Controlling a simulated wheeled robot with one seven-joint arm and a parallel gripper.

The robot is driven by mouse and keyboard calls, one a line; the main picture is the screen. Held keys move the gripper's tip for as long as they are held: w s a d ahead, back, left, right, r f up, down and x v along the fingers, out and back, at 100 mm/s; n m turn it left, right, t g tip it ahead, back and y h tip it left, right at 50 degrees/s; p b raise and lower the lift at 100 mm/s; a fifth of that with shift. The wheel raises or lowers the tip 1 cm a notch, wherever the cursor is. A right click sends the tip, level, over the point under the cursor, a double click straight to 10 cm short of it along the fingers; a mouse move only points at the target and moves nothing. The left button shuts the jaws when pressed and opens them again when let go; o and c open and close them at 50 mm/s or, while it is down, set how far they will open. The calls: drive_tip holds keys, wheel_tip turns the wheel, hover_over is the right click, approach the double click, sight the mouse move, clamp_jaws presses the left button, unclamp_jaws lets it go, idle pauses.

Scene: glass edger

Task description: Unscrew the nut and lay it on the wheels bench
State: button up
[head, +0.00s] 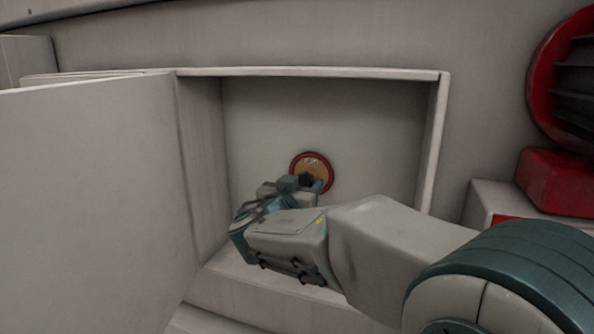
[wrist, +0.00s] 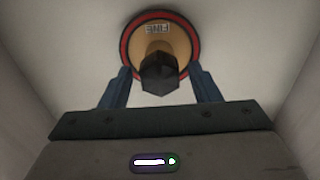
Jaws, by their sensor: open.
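The nut (wrist: 160,74) is a dark hexagonal piece at the centre of a round tan wheel (wrist: 185,45) with a red rim and a label that seems to read "FINE". The wheel (head: 311,160) is on the back wall inside an open recess in the head view. My gripper (wrist: 160,88) is open, with one blue finger on each side of the nut in the wrist view. The fingers look apart from the nut; how far it reaches between them is hard to tell. In the head view my gripper (head: 305,184) partly covers the nut and the wheel's lower part.
The recess (head: 400,120) has side walls and a raised frame around my arm. An open door panel (head: 85,200) stands at the left. Red machine parts (head: 555,180) are outside at the right. No bench is recognisable.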

drive_tip(key=c, duration=1.1)
drive_tip(key=shift+o, duration=0.2)
drive_tip(key=n, duration=1.2)
drive_tip(key=n+p, duration=0.2)
drive_tip(key=n, duration=0.3)
drive_tip(key=shift+r, duration=0.1)
drive_tip(key=n+p, duration=0.1)
drive_tip(key=n, duration=0.2)
drive_tip(key=shift+n, duration=0.4)
drive_tip(key=n+p, duration=0.3)
drive_tip(key=n, duration=0.2)
drive_tip(key=shift+r, duration=0.1)
drive_tip(key=shift+f+n+p, duration=0.2)
drive_tip(key=shift+n+p, duration=0.25)
drive_tip(key=shift+n, duration=0.45)
